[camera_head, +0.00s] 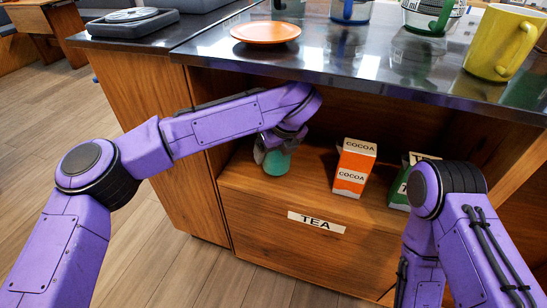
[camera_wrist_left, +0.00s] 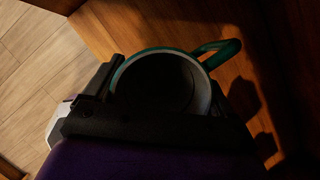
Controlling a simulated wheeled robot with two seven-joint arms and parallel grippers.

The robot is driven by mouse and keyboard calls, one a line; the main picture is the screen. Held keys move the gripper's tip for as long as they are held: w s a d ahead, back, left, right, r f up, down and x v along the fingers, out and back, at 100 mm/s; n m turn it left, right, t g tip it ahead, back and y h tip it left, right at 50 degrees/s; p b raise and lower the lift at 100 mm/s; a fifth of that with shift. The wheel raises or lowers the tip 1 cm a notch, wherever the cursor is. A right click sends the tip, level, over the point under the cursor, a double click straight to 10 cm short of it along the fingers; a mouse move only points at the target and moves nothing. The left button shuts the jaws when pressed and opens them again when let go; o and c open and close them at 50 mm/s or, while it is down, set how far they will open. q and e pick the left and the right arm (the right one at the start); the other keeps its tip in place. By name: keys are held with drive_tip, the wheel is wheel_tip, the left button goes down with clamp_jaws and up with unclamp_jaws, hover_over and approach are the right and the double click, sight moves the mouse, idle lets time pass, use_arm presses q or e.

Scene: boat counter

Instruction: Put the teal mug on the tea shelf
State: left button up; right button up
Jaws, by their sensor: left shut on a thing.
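The teal mug (camera_head: 277,162) is inside the open tea shelf at its left end, low over or on the shelf board (camera_head: 310,185); I cannot tell whether it touches. My left gripper (camera_head: 277,142) reaches in from the left and is shut on the mug. In the left wrist view the mug (camera_wrist_left: 165,82) appears upright from above, with a teal rim and its handle pointing up and right; its inside is dark. The left gripper (camera_wrist_left: 158,105) covers its near side. A TEA label (camera_head: 316,222) marks the shelf front. My right gripper is out of view.
An orange and white cocoa box (camera_head: 354,168) stands mid-shelf, with a green box (camera_head: 399,188) to its right. The dark countertop (camera_head: 340,60) above holds an orange plate (camera_head: 265,32), a yellow mug (camera_head: 502,42) and other mugs. Shelf room is free between the teal mug and cocoa box.

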use_arm(q)
drive_tip(key=shift+w+a, duration=0.2)
drive_tip(key=shift+w, duration=0.25)
drive_tip(key=shift+w+a+f, duration=0.1)
drive_tip(key=shift+f, duration=0.05)
wheel_tip(320, 180, down, 3)
drive_tip(key=shift+f+b, duration=0.2)
drive_tip(key=shift+b, duration=0.45)
drive_tip(key=shift+r, duration=0.15)
drive_tip(key=o, duration=1.1)
drive_tip(key=shift+f, duration=0.2)
drive_tip(key=shift+r, duration=0.35)
drive_tip(key=p+v, duration=0.1)
drive_tip(key=v, duration=0.2)
drive_tip(key=shift+s, duration=0.25)
drive_tip(key=s+d+p, duration=0.1)
drive_tip(key=s+d, duration=0.4)
drive_tip(key=s, duration=0.5)
drive_tip(key=shift+d+f, duration=0.2)
drive_tip(key=shift+d, duration=0.15)
